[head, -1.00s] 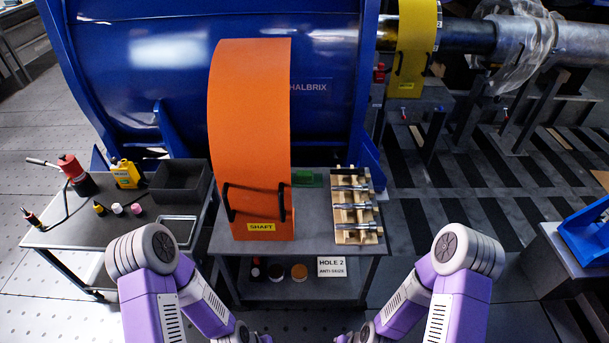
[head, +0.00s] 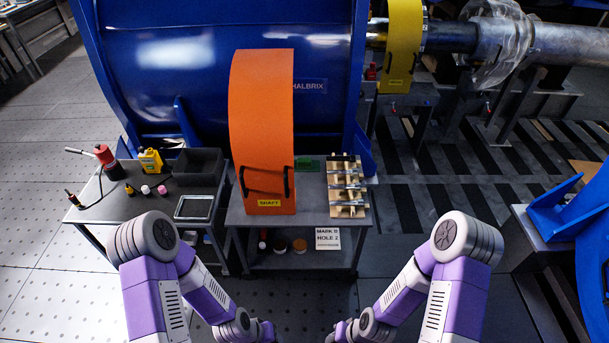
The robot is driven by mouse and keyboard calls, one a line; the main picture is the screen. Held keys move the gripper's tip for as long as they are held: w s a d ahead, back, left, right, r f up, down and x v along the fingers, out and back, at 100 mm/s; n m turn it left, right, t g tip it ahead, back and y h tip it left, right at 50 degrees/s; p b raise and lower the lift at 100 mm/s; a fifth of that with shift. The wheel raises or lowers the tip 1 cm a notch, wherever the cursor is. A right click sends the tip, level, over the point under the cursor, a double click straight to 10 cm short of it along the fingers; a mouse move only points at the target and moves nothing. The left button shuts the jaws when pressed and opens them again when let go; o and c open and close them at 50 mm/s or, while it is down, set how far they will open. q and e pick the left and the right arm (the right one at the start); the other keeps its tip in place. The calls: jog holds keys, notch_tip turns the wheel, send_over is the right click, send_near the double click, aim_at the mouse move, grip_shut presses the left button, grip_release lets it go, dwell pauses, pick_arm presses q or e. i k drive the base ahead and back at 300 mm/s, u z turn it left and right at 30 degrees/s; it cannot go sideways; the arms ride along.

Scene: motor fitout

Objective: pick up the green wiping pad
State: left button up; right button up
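The green wiping pad (head: 307,165) lies on the dark middle cart top (head: 312,218), towards its back edge. It sits just right of the tall orange SHAFT guard (head: 262,120), which may hide part of its left side. My two arms come in low at the left and right, with their wrists near the bottom edge. Their gripper fingers are out of the picture, so their state is not shown. Both arms are well short of the pad.
A wooden rack of metal bolts (head: 347,190) stands right of the pad. A left cart holds a black bin (head: 198,166), a metal tray (head: 193,207), a yellow bottle (head: 150,160) and a red tool (head: 108,160). A blue bracket (head: 560,210) stands at right. Floor between my arms is clear.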

aim_at(302, 162)
jog(key=z, duration=0.65)
jog(key=i, duration=0.65)
jog(key=z, duration=0.45)
jog(key=i, duration=1.3)
jog(key=u, duration=0.5)
